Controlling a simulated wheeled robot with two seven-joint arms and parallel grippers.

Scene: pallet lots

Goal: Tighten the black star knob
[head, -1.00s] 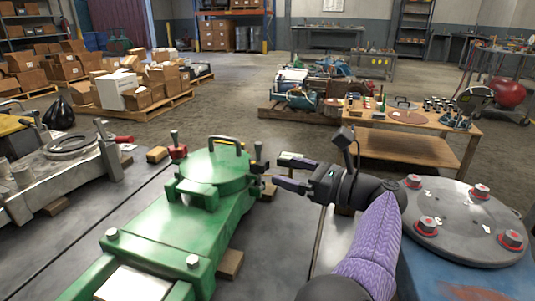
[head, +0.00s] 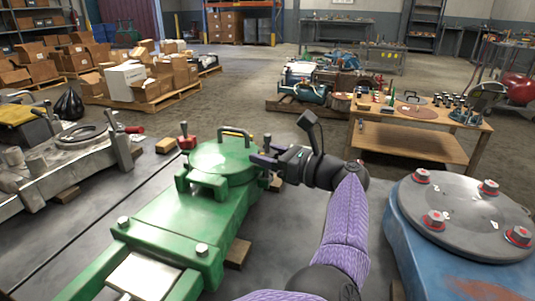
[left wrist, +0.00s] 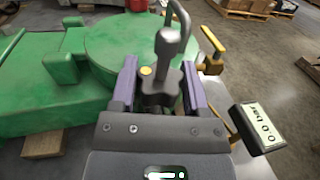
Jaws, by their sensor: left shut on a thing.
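The green fixture (head: 165,225) has a round green lid (head: 222,162) with a bail handle on top. The black star knob (left wrist: 158,88) is in the left wrist view at the lid's edge, with a grey upright post or loop rising behind it. My left gripper (left wrist: 159,82) has its purple fingers on either side of the knob and is shut on it. In the head view the left gripper (head: 264,157) reaches the lid's right side, and its fingers hide the knob. My right gripper is not in view.
A red-based clamp (head: 186,141) stands left of the lid. A blue fixture (head: 420,255) with a grey disc and red-collared bolts is at the right. A wooden bench (head: 420,140) stands behind. A dark box with a pale label (left wrist: 258,128) sits right of the gripper.

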